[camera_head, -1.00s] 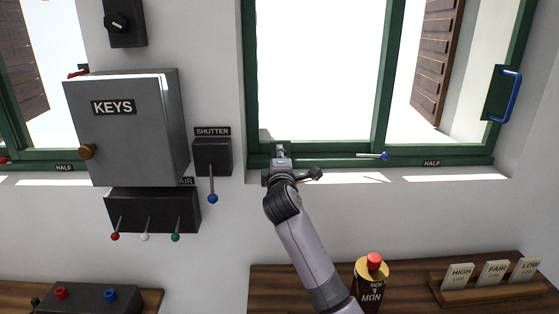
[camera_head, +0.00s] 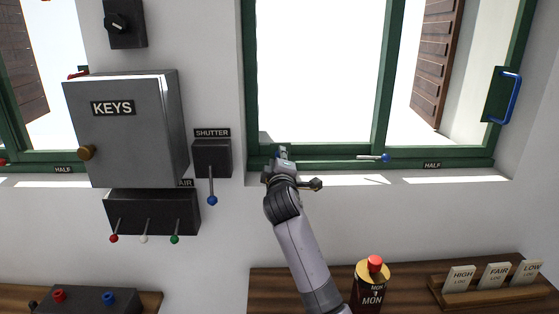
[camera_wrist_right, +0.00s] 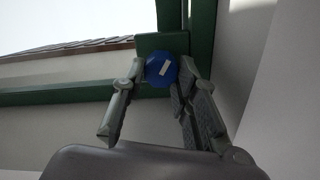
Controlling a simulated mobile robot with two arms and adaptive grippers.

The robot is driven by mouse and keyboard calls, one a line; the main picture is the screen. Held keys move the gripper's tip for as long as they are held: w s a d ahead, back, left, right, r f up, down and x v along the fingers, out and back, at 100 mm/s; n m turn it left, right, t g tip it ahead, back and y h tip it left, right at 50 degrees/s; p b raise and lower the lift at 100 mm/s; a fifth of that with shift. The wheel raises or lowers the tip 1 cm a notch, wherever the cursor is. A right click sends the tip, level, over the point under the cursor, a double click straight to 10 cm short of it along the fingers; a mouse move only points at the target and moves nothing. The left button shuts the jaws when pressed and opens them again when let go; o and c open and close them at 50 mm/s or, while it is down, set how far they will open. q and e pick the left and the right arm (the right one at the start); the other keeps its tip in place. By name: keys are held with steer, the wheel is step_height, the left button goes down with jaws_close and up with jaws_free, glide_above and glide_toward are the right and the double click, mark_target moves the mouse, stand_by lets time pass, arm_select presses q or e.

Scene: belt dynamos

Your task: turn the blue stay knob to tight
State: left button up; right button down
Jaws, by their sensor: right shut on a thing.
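The blue stay knob (camera_wrist_right: 161,68) shows in the right wrist view. It is a faceted blue knob with a white mark across its face, set on a green block at the corner of the window frame. My right gripper (camera_wrist_right: 156,82) is shut on it, one finger on each side. In the head view my right gripper (camera_head: 281,158) reaches up to the lower left corner of the green window frame (camera_head: 330,164), and it hides the knob there. My left gripper is not in view.
A stay bar with a blue ball end (camera_head: 386,158) lies along the sill, right of my gripper. The SHUTTER lever box (camera_head: 212,158) and grey KEYS cabinet (camera_head: 130,135) are on the wall to the left.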

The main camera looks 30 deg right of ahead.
steer(key=shift+f, duration=0.1)
steer(key=c, duration=1.2)
jaws_free()
steer(key=shift+c, duration=0.2)
steer(key=shift+s+a, duration=0.1)
steer(key=v, duration=1.1)
steer(key=shift+s, duration=0.4)
steer(key=shift+a, duration=0.1)
